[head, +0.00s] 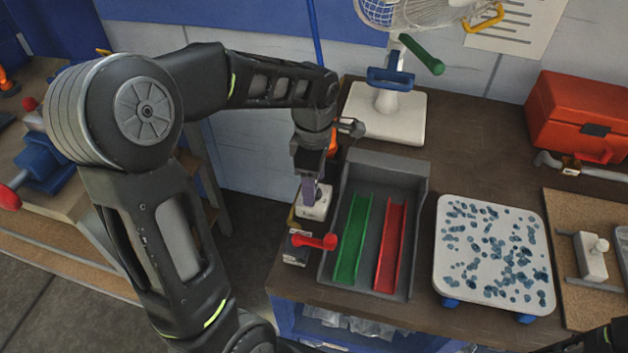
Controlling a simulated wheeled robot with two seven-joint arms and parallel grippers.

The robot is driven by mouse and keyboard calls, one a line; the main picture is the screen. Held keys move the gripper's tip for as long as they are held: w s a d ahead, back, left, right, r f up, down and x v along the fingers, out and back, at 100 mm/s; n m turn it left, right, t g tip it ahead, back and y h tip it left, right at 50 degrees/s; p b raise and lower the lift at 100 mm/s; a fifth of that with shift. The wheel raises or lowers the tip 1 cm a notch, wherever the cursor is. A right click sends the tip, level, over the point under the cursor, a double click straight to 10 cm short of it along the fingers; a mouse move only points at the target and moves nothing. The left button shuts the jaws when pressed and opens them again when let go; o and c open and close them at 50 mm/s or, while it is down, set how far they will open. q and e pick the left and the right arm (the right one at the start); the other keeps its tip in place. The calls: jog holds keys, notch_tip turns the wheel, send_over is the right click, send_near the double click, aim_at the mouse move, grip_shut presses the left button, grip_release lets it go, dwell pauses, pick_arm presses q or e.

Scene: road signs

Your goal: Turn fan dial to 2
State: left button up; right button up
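The fan stands at the back of the table. Its white wire cage (425,12) is cut off by the top edge, and its post rises from a square white base (384,128). A blue collar (391,78) and a green handle (422,54) are on or near the post. I cannot make out a dial or any numbers. My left gripper (311,182) points down in front and left of the fan base, over a small white block (316,204) at the table's left edge. Its fingers are too small and hidden to tell whether they hold anything.
A grey tray (423,178) with a green and a red channel stands beside my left gripper. A red-handled piece (318,242) sits in front of it. A blue-spotted white board (494,250), a red toolbox (578,117) and a cork board (570,205) fill the right side.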

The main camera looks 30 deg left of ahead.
pick_arm(q)
grip_shut()
dwell(0.4)
